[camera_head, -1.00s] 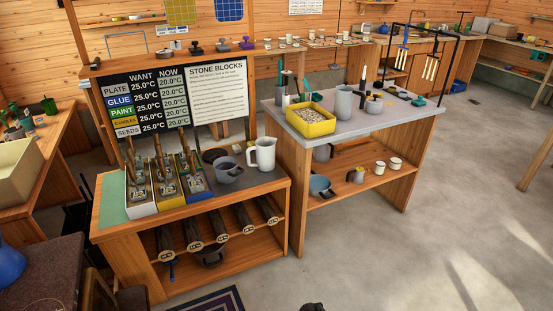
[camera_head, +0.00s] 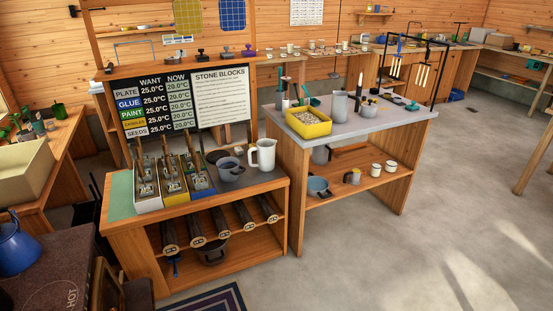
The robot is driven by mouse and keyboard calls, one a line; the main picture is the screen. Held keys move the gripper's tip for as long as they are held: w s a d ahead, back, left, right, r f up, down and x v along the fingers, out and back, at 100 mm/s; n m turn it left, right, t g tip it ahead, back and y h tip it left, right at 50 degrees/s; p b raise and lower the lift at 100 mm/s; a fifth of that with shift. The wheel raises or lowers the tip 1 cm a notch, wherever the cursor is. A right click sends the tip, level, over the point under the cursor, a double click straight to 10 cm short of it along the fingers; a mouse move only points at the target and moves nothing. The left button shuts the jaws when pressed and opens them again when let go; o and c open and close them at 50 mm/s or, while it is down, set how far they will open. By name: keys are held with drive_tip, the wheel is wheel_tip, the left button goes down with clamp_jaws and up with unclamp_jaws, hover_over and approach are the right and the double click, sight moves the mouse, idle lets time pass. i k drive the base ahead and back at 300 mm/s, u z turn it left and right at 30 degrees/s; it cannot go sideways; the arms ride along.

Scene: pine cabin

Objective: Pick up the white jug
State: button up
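The white jug (camera_head: 262,154) stands upright on the dark top of the low wooden bench (camera_head: 204,203), near its right end. My gripper is not in view.
Coloured trays of upright tools (camera_head: 172,180) fill the bench's left half. A taller table (camera_head: 372,128) with a yellow bin (camera_head: 309,124) and grey jug (camera_head: 340,104) stands close on the right. A dark stove-like block (camera_head: 55,275) with a blue kettle (camera_head: 14,247) is front left. The floor (camera_head: 420,230) is clear at right.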

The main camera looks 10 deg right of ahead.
sight(263, 156)
drive_tip(key=u, duration=0.15)
drive_tip(key=i, duration=0.9)
drive_tip(key=z, duration=0.45)
drive_tip(key=k, duration=0.1)
drive_tip(key=u, duration=1.65)
